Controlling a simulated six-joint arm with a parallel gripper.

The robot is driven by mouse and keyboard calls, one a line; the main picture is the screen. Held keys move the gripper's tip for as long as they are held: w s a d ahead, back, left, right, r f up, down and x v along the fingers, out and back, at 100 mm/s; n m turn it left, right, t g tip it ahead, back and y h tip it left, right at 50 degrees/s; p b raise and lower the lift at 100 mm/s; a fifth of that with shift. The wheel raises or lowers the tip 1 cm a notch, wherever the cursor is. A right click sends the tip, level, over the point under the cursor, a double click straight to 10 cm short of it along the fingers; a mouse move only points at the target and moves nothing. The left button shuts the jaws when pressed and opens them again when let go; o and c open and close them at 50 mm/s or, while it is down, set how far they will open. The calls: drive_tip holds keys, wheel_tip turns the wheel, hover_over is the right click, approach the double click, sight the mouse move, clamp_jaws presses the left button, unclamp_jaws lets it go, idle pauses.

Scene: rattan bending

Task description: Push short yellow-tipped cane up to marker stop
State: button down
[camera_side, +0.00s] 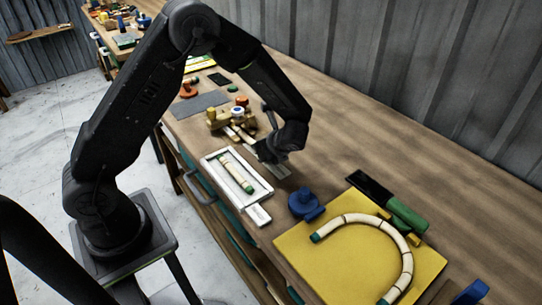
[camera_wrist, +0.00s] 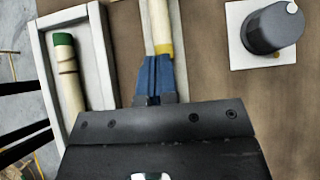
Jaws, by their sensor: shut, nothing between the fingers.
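The short cane (camera_wrist: 158,22) is pale, with a yellow tip (camera_wrist: 164,49) at its near end. In the wrist view it lies lengthwise straight ahead of my gripper (camera_wrist: 154,62), whose blue fingers are together and empty. The fingertips meet or overlap the yellow tip in the picture; I cannot tell whether they touch it. In the side view my gripper (camera_side: 268,152) is low over the bench beside the white tray, with pale sticks (camera_side: 236,134) just beyond it. I cannot pick out the marker stop for certain; the cane's far end is outside the wrist view.
A white tray (camera_side: 262,191) holding a green-tipped cane (camera_side: 236,171) lies close on the left in the wrist view. A dark knob on a white plate (camera_wrist: 236,58) stands to the right.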

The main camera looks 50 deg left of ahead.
drive_tip(key=shift+a, duration=0.1)
drive_tip(key=v, duration=0.9)
drive_tip(key=s+d+r+n+t+h, duration=0.2)
drive_tip(key=s+r+n+h, duration=0.2)
drive_tip(key=s+r+n, duration=0.4)
drive_tip(key=s+d+r+n+t+h, duration=0.1)
drive_tip(key=s+r+n+t+h, duration=0.2)
drive_tip(key=s+r+n+h, duration=0.2)
drive_tip(key=s+r+n, duration=0.3)
drive_tip(key=s+n, duration=0.2)
drive_tip(key=s, duration=0.2)
drive_tip(key=shift+s+d+r+t, duration=0.15)
drive_tip(key=shift+d+r+t, duration=0.1)
drive_tip(key=shift+d+t, duration=0.1)
